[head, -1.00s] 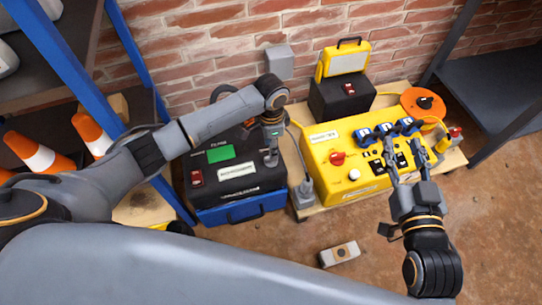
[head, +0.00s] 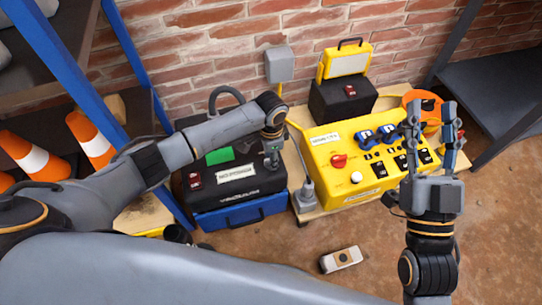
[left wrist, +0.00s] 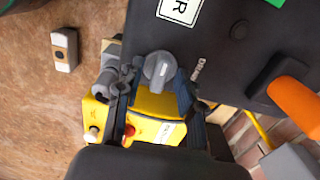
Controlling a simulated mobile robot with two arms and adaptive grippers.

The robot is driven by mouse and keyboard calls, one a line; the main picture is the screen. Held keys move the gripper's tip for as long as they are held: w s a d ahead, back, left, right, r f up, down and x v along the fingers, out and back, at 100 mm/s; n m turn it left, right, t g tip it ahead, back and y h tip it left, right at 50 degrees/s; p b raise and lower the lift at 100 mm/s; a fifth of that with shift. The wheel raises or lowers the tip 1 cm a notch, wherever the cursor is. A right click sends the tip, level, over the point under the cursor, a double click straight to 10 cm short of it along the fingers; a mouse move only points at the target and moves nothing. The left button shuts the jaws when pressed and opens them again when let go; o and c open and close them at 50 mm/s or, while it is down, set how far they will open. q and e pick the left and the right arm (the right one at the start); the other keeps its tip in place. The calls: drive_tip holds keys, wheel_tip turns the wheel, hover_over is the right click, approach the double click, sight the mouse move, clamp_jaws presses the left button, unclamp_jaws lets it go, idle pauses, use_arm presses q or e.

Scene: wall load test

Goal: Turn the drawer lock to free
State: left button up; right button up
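The dark box (head: 262,183) has a blue drawer (head: 243,212) at its bottom front, which looks closed. A grey knob (left wrist: 158,70), apparently the drawer lock, stands on the box's dark surface in the left wrist view. My left gripper (left wrist: 156,88) is open, with one finger on each side of the knob; contact cannot be told. In the head view my left gripper (head: 272,158) is at the box's right side, small and partly hidden by its wrist. My right gripper (head: 432,115) is open and empty, raised in front of the yellow box's right end.
The yellow box (head: 335,165) carries a red knob (head: 339,161), blue plugs and black switches. A lamp (head: 346,60) stands on a black case behind it. An orange reel (head: 420,98) is at the back right. A small beige device (head: 341,259) lies on the open floor.

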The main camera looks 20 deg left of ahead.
use_arm(q)
clamp_jaws()
